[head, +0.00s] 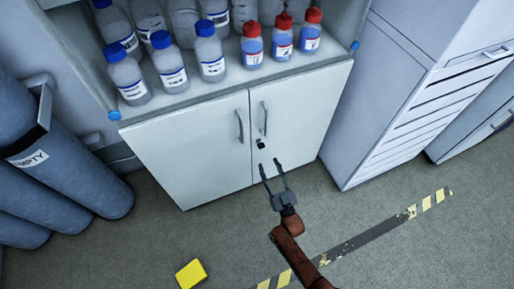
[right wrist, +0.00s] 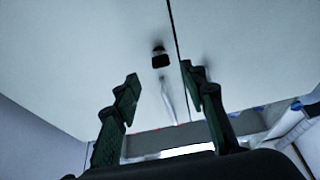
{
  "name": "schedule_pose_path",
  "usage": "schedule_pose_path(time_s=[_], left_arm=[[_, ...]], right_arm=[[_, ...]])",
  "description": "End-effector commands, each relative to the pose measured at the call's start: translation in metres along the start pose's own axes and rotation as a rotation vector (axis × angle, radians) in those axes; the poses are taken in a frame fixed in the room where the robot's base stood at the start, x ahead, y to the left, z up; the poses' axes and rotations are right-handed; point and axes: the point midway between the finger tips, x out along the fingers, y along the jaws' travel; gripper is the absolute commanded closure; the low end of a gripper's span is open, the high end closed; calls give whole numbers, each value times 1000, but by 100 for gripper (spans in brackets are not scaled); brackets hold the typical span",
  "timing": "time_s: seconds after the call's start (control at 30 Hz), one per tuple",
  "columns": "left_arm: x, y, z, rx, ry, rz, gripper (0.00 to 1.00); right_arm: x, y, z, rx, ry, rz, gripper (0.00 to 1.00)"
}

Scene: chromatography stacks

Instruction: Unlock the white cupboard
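The white cupboard (head: 195,150) has two shut doors under a shelf of bottles. Each door has an upright handle, on the left door (head: 239,127) and on the right door (head: 264,118). A small black lock piece (head: 260,143) sits on the right door below its handle; whether a key is in it is too small to tell. It also shows in the right wrist view (right wrist: 160,57), beyond the fingertips. My right gripper (head: 270,168) is open and empty, just in front of and below the lock, apparently apart from it. My left gripper is not in view.
Bottles with blue caps (head: 173,70) and red caps (head: 282,38) crowd the shelf above. Grey cylinders (head: 70,170) stand at left, a white drawer cabinet (head: 400,110) at right. A yellow object (head: 191,274) lies on the otherwise mostly clear floor.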

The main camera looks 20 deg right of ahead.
Motion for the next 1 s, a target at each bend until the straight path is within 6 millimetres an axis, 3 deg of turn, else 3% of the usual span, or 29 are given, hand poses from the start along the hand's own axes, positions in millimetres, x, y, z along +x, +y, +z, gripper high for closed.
schedule_pose_path(time_s=[0.53, 0.9, 1.0], left_arm=[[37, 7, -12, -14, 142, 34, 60], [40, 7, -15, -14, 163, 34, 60], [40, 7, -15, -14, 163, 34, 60]], right_arm=[[71, 0, -2, 2, 10, 1, 61], [79, 0, -3, 1, 8, 1, 61], [79, 0, -3, 1, 8, 1, 66]])
